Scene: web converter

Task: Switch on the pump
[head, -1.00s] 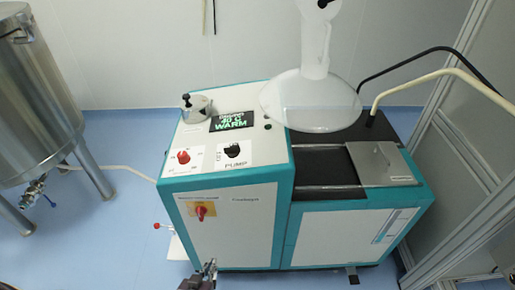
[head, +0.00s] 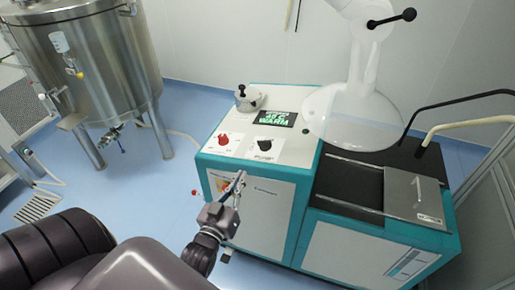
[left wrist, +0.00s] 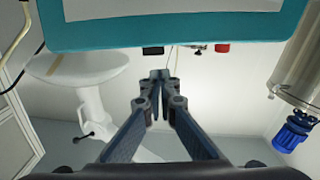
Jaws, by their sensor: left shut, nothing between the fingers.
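The machine (head: 252,208) is a teal and white cabinet. The black pump knob (head: 264,145) sits on a white plate on its sloping top, right of a red knob (head: 223,139). A red and yellow switch (head: 220,184) on the front is partly hidden behind my left gripper (head: 239,180). That gripper is shut and empty in front of the upper front panel, lower than the pump knob and apart from it. The left wrist view is upside down: the shut fingertips (left wrist: 160,76) show, with the black knob (left wrist: 153,50) and red knob (left wrist: 222,47) beyond the teal edge.
A display (head: 274,118) reading "WARM" and a small metal pot (head: 247,98) are on the machine's top. A clear hood (head: 352,118) hangs over the right part. A steel tank (head: 90,65) stands at the left. Blue floor lies between tank and machine.

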